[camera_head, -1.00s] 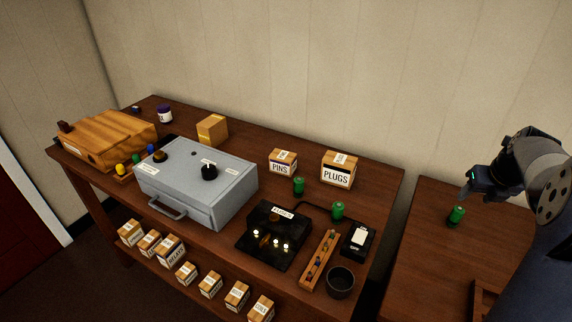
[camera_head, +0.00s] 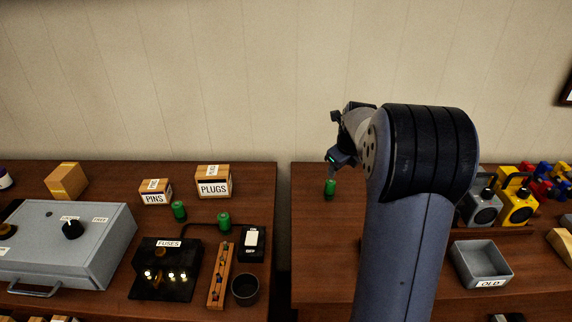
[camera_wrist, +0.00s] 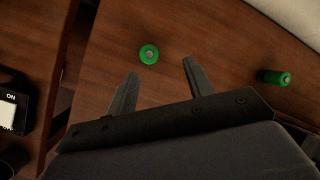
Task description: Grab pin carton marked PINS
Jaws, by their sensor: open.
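The pin carton marked PINS (camera_head: 156,193) is a small tan box with a white label. My gripper (camera_head: 333,162) is over the right table, well to the right of the PINS carton. In the wrist view my gripper (camera_wrist: 158,85) has its two fingers spread apart with nothing between them. A green cylinder (camera_wrist: 148,54) stands on the table just beyond the fingertips. The PINS carton is not in the wrist view.
The fuses box (camera_head: 166,268), wooden rack (camera_head: 219,276), dark cup (camera_head: 245,289) and grey case (camera_head: 68,245) fill the left table. A gap separates the tables. A grey OLD tray (camera_head: 481,264) is at right.

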